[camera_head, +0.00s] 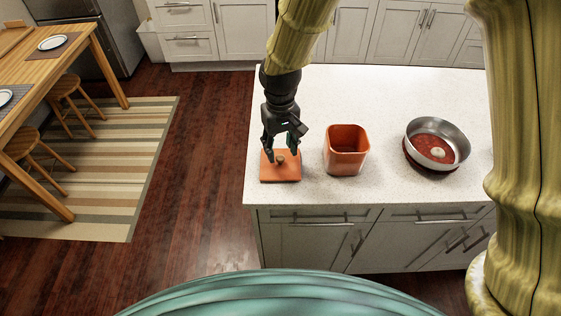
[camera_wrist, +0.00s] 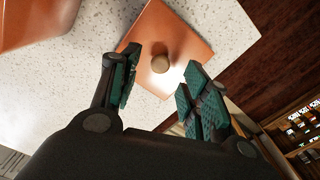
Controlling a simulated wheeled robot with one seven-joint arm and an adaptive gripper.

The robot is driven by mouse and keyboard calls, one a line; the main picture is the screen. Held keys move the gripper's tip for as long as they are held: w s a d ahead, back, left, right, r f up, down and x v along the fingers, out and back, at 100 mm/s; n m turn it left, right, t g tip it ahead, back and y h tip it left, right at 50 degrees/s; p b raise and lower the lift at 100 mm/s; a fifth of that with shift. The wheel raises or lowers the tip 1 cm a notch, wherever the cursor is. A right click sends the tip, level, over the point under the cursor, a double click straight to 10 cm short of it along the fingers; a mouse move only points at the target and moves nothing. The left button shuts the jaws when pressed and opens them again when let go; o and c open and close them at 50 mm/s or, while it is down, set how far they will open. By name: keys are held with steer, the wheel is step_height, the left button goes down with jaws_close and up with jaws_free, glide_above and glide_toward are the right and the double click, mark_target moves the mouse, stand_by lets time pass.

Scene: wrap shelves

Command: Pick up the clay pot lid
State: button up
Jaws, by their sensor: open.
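The clay pot lid (camera_head: 286,173) is a flat square orange plate with a small round brown knob, lying on the white island counter near its left edge. It also shows in the wrist view (camera_wrist: 185,45), its knob (camera_wrist: 160,63) just beyond and between my fingertips. My gripper (camera_head: 281,155) is open and empty, pointing down over the lid. In the wrist view my gripper's teal finger pads (camera_wrist: 157,84) stand apart on either side of the knob's line. I cannot tell whether a finger touches the lid. The orange clay pot (camera_head: 346,150) stands open to the right of the lid.
A round metal pan (camera_head: 437,144) with a dark red inside and a pale item in it sits farther right on the counter (camera_head: 400,90). The counter's left edge is close to the lid. The counter behind the pot is clear. A wooden table (camera_head: 60,60) stands far left.

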mark_target(280, 157)
steer(key=shift+f+p, duration=0.4)
steer(key=shift+f, duration=1.2)
jaws_close()
